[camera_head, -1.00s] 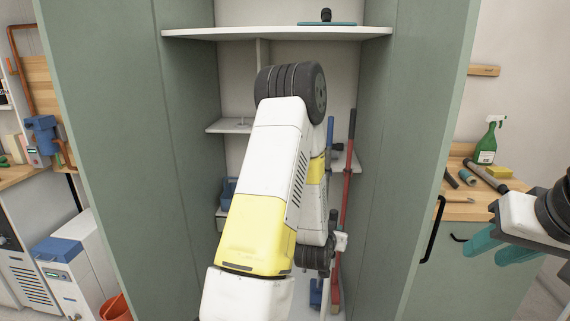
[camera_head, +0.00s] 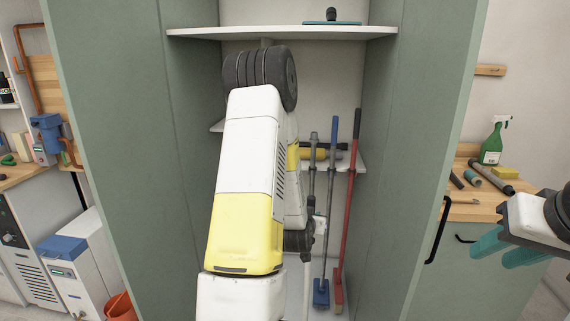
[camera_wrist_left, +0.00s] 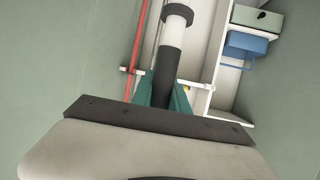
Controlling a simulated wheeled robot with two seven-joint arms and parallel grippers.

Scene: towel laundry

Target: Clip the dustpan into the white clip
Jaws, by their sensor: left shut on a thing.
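My left arm reaches into the open cabinet and hides much of it in the head view. My left gripper (camera_wrist_left: 165,95), with teal fingers, is shut on a dark and white upright handle (camera_wrist_left: 172,45), which looks like the dustpan's. In the head view a grey pole (camera_head: 312,160), probably this handle, stands just right of my arm. The dustpan's pan is hidden. I cannot make out the white clip. My right gripper (camera_head: 506,248) is open and empty, at the right outside the cabinet.
A blue broom (camera_head: 321,290) and a red-handled broom (camera_head: 349,200) stand close to the right of the grey pole. A white shelf (camera_head: 282,33) spans above. The cabinet's side panels (camera_head: 105,130) leave limited room. A spray bottle (camera_head: 492,142) stands on the right counter.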

